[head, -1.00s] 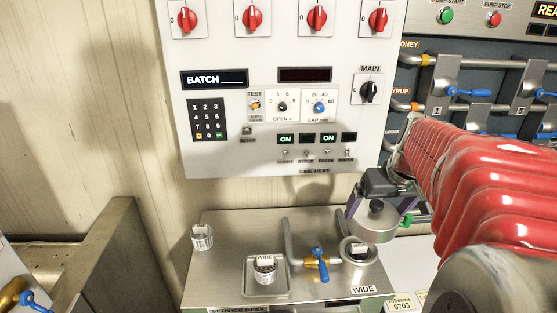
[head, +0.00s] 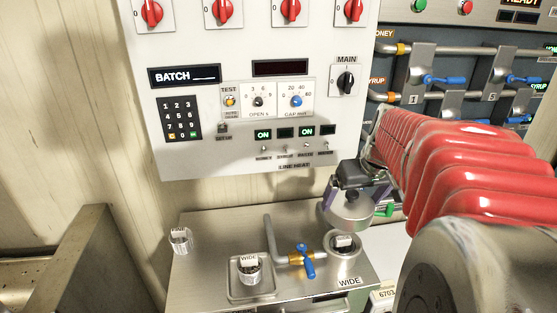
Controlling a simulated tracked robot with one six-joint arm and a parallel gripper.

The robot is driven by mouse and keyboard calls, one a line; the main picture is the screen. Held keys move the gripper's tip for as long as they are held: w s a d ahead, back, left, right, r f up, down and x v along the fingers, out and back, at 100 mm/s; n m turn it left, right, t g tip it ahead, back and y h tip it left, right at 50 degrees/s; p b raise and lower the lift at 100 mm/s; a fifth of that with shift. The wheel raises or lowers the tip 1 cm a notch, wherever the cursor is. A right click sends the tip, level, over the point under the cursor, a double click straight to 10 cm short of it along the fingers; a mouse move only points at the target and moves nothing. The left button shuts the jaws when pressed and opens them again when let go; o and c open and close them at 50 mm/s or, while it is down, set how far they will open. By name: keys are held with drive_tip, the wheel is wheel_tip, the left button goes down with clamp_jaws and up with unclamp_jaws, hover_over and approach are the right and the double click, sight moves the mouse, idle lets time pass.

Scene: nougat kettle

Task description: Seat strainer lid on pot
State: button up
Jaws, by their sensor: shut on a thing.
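My gripper (head: 350,197), with purplish fingers, is shut on a round silvery metal piece with a dark knob, which looks like the strainer lid (head: 347,213). It holds the lid above the back right of the steel service desk. Just below and in front of the lid in the picture is a round metal ring or cup (head: 345,252) with a small white tag in it. I cannot tell whether this is the pot, and no other clear pot shows. The lid appears apart from the ring, but its height is hard to judge.
A clear cup tagged WIDE (head: 250,275) stands in a square tray on the desk (head: 215,265). Another clear cup (head: 181,241) is at the left. A bent pipe with a blue-handled valve (head: 307,262) stands beside the ring. A control panel (head: 235,125) hangs behind.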

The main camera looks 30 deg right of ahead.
hover_over(345, 241)
drive_tip(key=shift+f, duration=4.2)
drive_tip(key=shift+f, duration=1.55)
idle(1.3)
drive_tip(key=o, duration=0.8)
drive_tip(key=shift+o, duration=0.2)
drive_tip(key=shift+r, duration=0.15)
